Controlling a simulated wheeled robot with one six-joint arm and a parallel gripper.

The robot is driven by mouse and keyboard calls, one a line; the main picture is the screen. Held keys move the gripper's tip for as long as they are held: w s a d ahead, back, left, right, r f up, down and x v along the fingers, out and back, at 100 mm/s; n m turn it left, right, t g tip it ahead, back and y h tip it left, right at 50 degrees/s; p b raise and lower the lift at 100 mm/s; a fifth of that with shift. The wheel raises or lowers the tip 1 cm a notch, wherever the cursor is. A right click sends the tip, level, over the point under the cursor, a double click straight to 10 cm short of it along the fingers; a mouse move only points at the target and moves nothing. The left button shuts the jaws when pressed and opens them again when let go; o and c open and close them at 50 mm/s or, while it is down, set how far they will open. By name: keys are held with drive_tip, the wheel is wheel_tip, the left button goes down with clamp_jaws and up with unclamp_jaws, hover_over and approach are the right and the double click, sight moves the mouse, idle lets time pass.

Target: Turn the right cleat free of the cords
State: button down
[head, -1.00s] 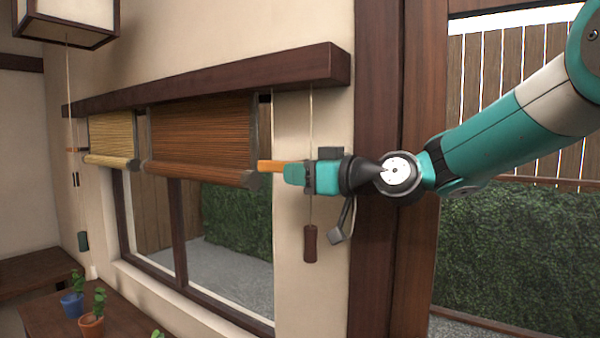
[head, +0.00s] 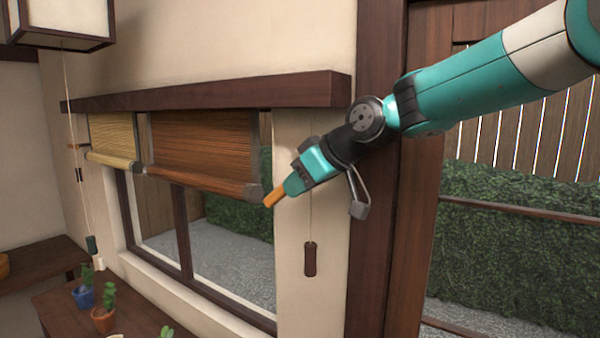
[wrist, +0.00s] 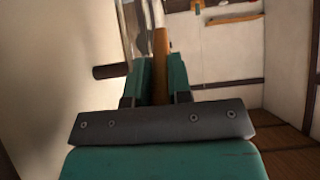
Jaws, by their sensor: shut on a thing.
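My gripper (head: 292,187) is shut on an orange bar, the right cleat (head: 273,197), at the wall right of the brown blind. The cleat points down and to the left, and its other end is hidden by the jaws. In the wrist view the cleat (wrist: 161,62) stands between the two green fingers (wrist: 160,85). A thin cord (head: 310,218) runs down from behind my gripper to a dark red-brown pull (head: 310,259). I cannot tell whether cords still touch the cleat.
The brown blind (head: 205,150) and a yellow blind (head: 113,136) hang under a dark wooden beam (head: 210,92). A dark post (head: 377,200) stands right of the cleat. Potted plants (head: 103,318) are low at the left. A lantern (head: 62,22) hangs upper left.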

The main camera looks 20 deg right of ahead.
drive_tip(key=shift+w+r+g+h+p, duration=0.1)
drive_tip(key=shift+r+g+h+p, duration=0.2)
drive_tip(key=shift+g+p, duration=0.15)
drive_tip(key=c, duration=1)
unclamp_jaws()
drive_tip(key=shift+f, duration=0.1)
drive_tip(key=shift+c, duration=0.2)
drive_tip(key=s+d+r+b, duration=0.1)
drive_tip(key=s+d+b, duration=0.1)
drive_tip(key=s+d, duration=0.1)
drive_tip(key=s+d+r+b, duration=0.1)
drive_tip(key=s+d+b, duration=0.1)
drive_tip(key=s, duration=0.3)
drive_tip(key=s+d+r+b, duration=0.1)
drive_tip(key=s+d+b, duration=0.1)
drive_tip(key=s+d, duration=0.2)
drive_tip(key=shift+s+r, duration=0.25)
drive_tip(key=shift+s, duration=0.05)
